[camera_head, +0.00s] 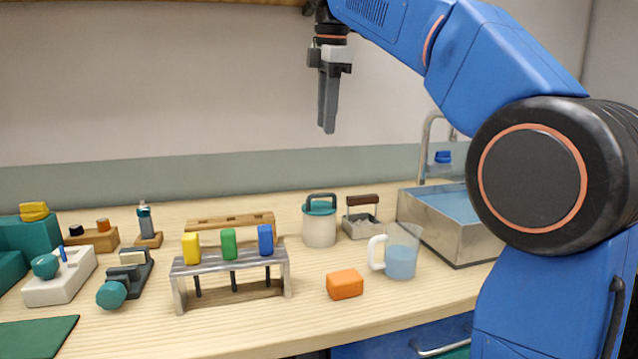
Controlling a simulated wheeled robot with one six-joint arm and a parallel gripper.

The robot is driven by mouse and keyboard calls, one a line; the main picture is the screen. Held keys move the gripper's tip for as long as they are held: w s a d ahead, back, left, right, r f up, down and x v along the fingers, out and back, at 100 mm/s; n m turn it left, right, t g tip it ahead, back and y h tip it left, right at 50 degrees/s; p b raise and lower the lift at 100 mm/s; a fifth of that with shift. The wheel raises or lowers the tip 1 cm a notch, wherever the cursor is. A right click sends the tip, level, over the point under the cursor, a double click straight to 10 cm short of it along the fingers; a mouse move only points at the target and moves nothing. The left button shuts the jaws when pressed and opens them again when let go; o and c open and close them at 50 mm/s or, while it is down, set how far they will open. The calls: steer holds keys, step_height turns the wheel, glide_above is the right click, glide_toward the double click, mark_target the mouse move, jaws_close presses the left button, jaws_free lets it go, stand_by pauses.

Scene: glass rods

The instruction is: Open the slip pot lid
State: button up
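The slip pot (319,232) looks like the cream pot standing upright toward the back of the wooden bench, right of centre. Its teal lid (322,209) sits on top, with a dark arched handle (320,196) over it. My gripper (328,130) hangs in the air well above the pot, fingers pointing down, touching nothing. The fingers overlap from this side, so their gap cannot be judged. No object shows between them.
A rack (232,262) with yellow, green and blue handled rods stands to the left. An orange block (345,284) lies in front.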

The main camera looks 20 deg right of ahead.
mark_target(322, 196)
steer(key=w+f, duration=0.1)
steer(key=f, duration=0.4)
steer(key=w+f, duration=0.1)
steer(key=f, duration=0.5)
steer(key=w+f, duration=0.1)
steer(key=f, duration=0.4)
steer(key=shift+w+f, duration=0.1)
steer(key=shift+f, duration=0.25)
steer(key=shift+c, duration=0.6)
jaws_close()
